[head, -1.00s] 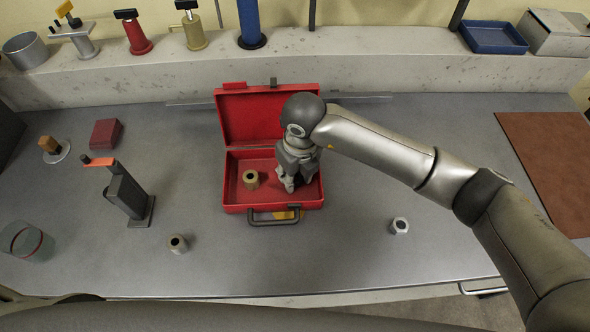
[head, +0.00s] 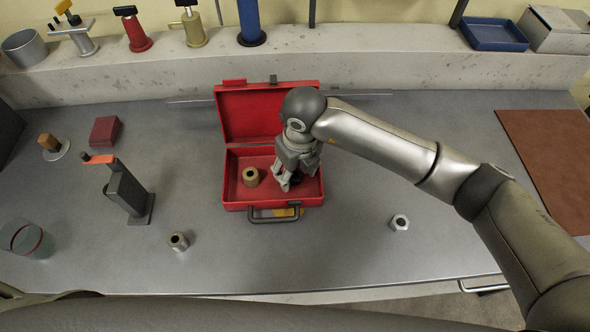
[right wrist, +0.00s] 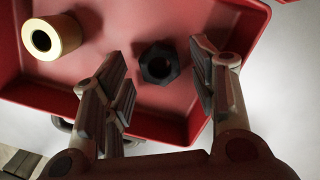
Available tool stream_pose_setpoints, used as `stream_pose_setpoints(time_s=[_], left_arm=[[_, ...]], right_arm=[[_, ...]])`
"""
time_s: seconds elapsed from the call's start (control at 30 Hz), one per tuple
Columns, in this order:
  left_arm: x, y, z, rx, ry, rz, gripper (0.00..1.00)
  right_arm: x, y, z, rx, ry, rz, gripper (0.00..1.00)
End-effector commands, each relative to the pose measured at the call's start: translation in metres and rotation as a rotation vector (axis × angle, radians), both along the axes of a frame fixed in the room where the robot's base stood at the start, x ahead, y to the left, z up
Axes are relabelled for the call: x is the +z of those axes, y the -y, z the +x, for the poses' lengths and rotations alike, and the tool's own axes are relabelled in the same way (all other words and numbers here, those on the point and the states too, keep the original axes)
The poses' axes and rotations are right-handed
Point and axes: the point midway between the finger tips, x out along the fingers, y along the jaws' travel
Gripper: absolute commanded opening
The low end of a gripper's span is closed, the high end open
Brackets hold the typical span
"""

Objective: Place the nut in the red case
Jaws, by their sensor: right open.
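The open red case (head: 231,187) stands mid-bench, its lid raised at the back. My right gripper (head: 287,184) reaches down into the right part of the case. In the right wrist view the gripper (right wrist: 160,85) is open. A black hex nut (right wrist: 160,63) lies on the case floor between and just beyond its fingers, apart from both; in the head view the gripper mostly hides it. A brass-coloured ring-like piece (head: 251,176) stands in the left part of the case and shows in the wrist view (right wrist: 51,36). A silver hex nut (head: 399,222) lies on the bench, right of the case. My left gripper is out of view.
A silver round piece (head: 178,241) and a dark stand with an orange top (head: 126,190) are left of the case. A small red box (head: 105,131) and a glass jar (head: 27,241) lie farther left. A brown mat (head: 550,160) is at right. The bench front is mostly clear.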

Motion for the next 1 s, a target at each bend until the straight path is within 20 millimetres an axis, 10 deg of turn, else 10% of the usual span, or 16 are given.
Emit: stream_pose_setpoints(time_s=[0.5,1.0], left_arm=[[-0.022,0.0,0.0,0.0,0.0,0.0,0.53],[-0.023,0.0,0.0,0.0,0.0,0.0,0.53]], right_arm=[[0.099,0.007,-0.008,0.002,0.006,0.001,0.53],[0.112,0.009,-0.01,0.001,0.002,0.0,0.53]])
